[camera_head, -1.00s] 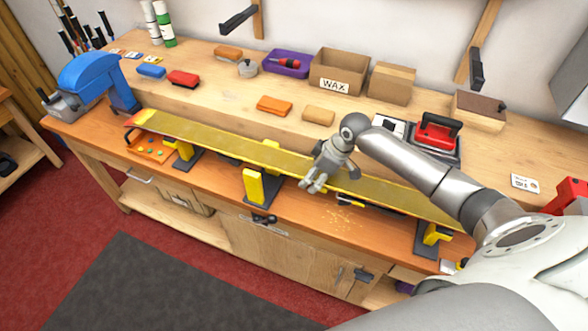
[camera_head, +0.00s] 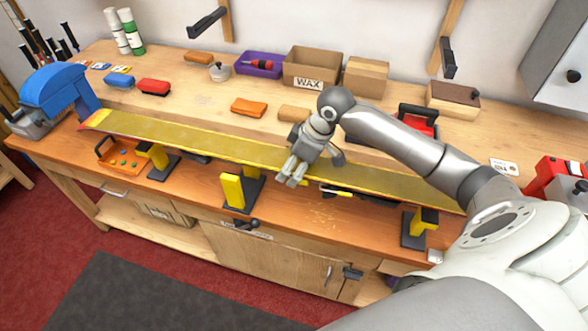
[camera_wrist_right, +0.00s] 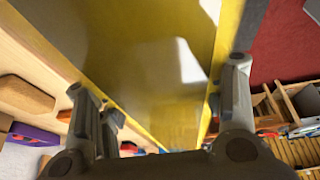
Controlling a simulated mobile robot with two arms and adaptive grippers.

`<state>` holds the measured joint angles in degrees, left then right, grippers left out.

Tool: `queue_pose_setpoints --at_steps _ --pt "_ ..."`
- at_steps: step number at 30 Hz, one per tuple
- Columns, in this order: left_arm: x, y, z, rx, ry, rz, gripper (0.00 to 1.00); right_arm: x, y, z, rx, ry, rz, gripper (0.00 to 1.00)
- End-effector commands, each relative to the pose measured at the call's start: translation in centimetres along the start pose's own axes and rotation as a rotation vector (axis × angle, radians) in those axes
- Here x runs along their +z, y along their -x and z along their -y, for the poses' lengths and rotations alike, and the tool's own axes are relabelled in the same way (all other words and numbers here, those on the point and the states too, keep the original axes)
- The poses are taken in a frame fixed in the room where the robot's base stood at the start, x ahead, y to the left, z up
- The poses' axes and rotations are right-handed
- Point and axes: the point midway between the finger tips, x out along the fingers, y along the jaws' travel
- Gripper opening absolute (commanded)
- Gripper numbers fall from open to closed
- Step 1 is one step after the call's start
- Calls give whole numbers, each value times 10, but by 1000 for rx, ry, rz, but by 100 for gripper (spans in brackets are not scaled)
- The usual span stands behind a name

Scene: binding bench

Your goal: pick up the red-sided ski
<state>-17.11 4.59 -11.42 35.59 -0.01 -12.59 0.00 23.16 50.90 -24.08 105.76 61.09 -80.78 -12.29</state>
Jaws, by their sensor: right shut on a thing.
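A long ski (camera_head: 200,140) lies across the bench in the head view, its base yellow and its tip at the left orange-red. Its visible edges look yellow; I see no red side. My right gripper (camera_head: 291,178) is shut on the ski near its middle. In the wrist view the right gripper's (camera_wrist_right: 158,80) fingers stand on either side of the yellow ski (camera_wrist_right: 150,60). The ski appears slightly above the yellow supports, with a small gap over the middle support (camera_head: 231,190). My left gripper is not in view.
A blue machine (camera_head: 55,88) stands near the ski's tip. Another yellow support (camera_head: 428,218) stands at the right. Behind the ski are an orange block (camera_head: 248,107), a WAX box (camera_head: 310,72) and a red iron (camera_head: 415,120). Two wall brackets (camera_head: 447,58) project above the bench.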

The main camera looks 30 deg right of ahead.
Motion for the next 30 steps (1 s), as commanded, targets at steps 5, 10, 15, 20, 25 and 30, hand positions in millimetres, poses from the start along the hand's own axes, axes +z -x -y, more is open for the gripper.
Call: queue_pose_setpoints --at_steps 5,10,15,20,25,30 --pt "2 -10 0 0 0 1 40 -6 24 28 2 6 -9 34" --pt "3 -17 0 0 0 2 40 -6 38 55 3 5 -8 34" --pt "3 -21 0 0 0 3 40 -6 50 78 2 4 -9 34" --pt "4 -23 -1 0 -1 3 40 -6 57 92 2 3 -8 33" --pt "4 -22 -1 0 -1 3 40 -7 63 100 2 1 -8 33" --pt "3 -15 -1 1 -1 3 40 -8 69 102 2 0 -7 33"
